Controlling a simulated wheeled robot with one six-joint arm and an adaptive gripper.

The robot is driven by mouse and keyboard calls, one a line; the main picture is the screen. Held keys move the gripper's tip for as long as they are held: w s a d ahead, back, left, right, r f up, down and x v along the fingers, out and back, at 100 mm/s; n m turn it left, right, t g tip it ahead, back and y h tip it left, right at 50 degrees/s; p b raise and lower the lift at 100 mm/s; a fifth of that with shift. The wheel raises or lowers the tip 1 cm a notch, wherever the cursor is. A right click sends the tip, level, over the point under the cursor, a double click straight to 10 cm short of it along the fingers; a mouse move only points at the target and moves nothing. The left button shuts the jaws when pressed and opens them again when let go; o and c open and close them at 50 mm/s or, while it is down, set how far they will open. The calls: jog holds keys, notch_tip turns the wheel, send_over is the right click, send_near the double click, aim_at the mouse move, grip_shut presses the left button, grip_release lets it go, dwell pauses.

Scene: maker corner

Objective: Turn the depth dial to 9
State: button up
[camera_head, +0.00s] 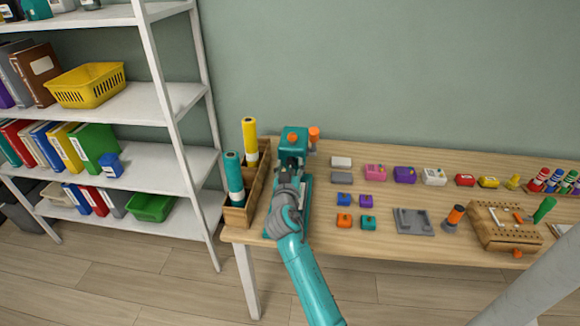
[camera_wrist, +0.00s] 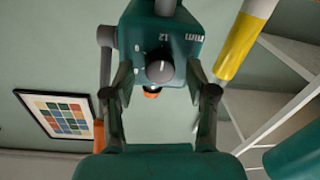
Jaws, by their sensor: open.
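A teal press-like machine (camera_head: 294,146) stands at the left of the table. Its dark grey round dial (camera_wrist: 160,70) shows in the wrist view, on a teal face with white marks, among them "12" and "mm". A small light mark shows on the dial, but I cannot tell which number it points at. My gripper (camera_head: 288,192) is in front of the machine in the head view and hides its lower part. In the wrist view my gripper (camera_wrist: 160,76) is open, one finger on each side of the dial, with gaps visible between fingers and dial.
A wooden box (camera_head: 240,214) with a teal roll (camera_head: 234,176) and a yellow roll (camera_head: 249,140) stands close left of the machine. A white shelf (camera_head: 180,160) is further left. Small coloured blocks and a grey tray (camera_head: 413,222) lie to the right.

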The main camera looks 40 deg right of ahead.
jog(key=shift+c, duration=0.3)
grip_shut()
jog(key=shift+n, duration=0.4)
jog(key=n, duration=0.4)
jog(key=shift+n, duration=0.4)
jog(key=n, duration=0.5)
jog(key=shift+w+n+g, duration=0.1)
jog(key=shift+n+g, duration=0.2)
jog(key=shift+g, duration=0.1)
jog(key=shift+n, duration=0.3)
